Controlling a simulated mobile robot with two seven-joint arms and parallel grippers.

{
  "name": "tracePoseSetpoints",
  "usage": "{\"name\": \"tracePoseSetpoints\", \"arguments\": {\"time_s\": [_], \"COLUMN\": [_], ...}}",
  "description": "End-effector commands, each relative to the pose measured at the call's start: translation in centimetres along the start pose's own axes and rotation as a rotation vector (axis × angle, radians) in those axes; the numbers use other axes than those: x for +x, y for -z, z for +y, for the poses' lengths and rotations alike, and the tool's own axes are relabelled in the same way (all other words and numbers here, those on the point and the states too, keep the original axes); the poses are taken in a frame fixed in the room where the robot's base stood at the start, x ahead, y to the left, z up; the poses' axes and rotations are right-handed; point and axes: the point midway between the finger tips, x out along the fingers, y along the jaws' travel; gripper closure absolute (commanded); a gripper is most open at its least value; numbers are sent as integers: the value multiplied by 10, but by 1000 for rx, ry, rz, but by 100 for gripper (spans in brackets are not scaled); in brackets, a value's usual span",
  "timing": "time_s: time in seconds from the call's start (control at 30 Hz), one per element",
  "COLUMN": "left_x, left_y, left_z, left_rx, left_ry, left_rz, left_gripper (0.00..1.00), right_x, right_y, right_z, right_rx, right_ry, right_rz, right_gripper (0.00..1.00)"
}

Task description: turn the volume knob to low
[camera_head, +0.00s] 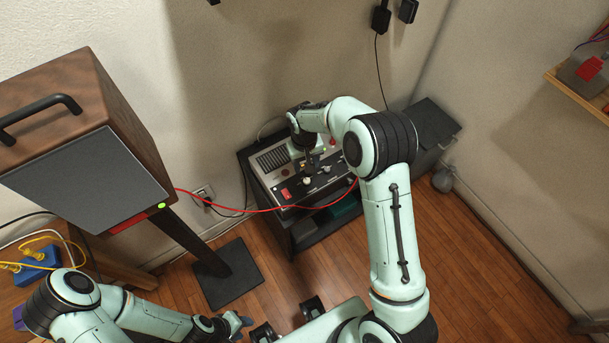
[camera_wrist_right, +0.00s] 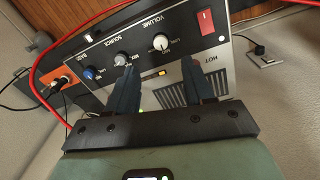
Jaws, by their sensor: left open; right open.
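The volume knob (camera_wrist_right: 161,42) is a pale round knob under the word VOLUME on a dark control panel (camera_wrist_right: 143,40) in the right wrist view. Its pointer setting is too small to read for sure. My right gripper (camera_wrist_right: 158,85) is open, its two dark fingers apart with nothing between them. The fingertips are over the vented face of the unit, just below the knob in the picture and not around it. In the head view my right arm reaches down over the amplifier unit (camera_head: 280,175). My left gripper (camera_head: 239,322) is far from it, low at the left.
A red rocker switch (camera_wrist_right: 205,22) is beside the volume knob, with source (camera_wrist_right: 121,59) and bass (camera_wrist_right: 91,73) knobs on the other side. A slotted vent marked HOT (camera_wrist_right: 180,93) lies by the fingers. A red cable (camera_head: 260,211) hangs across the unit's front. A speaker (camera_head: 95,165) stands left.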

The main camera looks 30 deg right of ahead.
Motion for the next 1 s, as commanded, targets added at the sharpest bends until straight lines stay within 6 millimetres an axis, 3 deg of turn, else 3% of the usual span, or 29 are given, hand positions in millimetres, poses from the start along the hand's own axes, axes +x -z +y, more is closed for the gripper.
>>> {"name": "tracePoseSetpoints", "arguments": {"time_s": [0.2, 0.4, 0.6, 0.87, 0.9, 1.0], "left_x": [0, 0, -1, -1, -1, -1], "left_y": [0, 0, 1, 1, 1, 1], "left_z": [0, 0, 0, 0, 0, 0], "left_rx": [0, 0, 0, 0, 0, 0], "left_ry": [0, 0, 0, 0, 0, 0], "left_rz": [0, 1, 1, 2, 2, 2], "left_gripper": [57, 57, 57, 57, 57, 57], "right_x": [50, 81, 95, 97, 97, 96], "right_y": [-1, 0, 0, 0, 0, 0], "right_z": [0, 0, 0, 0, 0, 0], "right_rx": [-1, 0, 0, 0, 0, 0], "right_ry": [0, 0, 1, 1, 1, 1], "right_rz": [-5, -1, 1, 1, 1, 1], "right_gripper": [48, 48, 48, 48, 51, 84]}}
